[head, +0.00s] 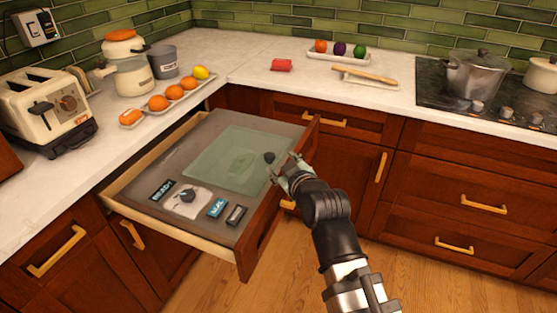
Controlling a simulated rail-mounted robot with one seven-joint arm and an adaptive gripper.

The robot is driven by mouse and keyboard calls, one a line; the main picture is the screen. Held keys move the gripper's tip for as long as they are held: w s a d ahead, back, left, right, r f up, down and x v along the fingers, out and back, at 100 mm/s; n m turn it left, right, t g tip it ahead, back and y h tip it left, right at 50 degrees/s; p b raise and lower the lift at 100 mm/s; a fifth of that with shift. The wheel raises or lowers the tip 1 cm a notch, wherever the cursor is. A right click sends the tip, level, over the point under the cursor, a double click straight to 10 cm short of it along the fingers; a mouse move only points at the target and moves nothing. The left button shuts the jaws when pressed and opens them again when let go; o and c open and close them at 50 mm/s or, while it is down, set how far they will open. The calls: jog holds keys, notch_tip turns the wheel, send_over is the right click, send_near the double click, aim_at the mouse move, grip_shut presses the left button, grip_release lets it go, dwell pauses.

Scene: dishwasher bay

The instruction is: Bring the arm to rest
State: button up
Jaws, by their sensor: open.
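My arm reaches up from the bottom right in the head view. My gripper (283,160) is open, over the right side of a pulled-out drawer unit (150,208). No object shows between its fingers. The unit has a grey top with a translucent greenish panel (225,160), and a faint shape shows under the panel. A dial (187,197) and a dark label reading READY (163,190) are near its front left. Whether the gripper touches the unit, I cannot tell.
A toaster (45,108), a blender-like appliance (127,66) and a tray of several oranges (158,103) stand on the left counter. Wooden floor (430,285) is clear at lower right.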

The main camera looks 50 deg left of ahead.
jog(key=shift+s+d+r, duration=0.15)
jog(key=shift+d, duration=0.2)
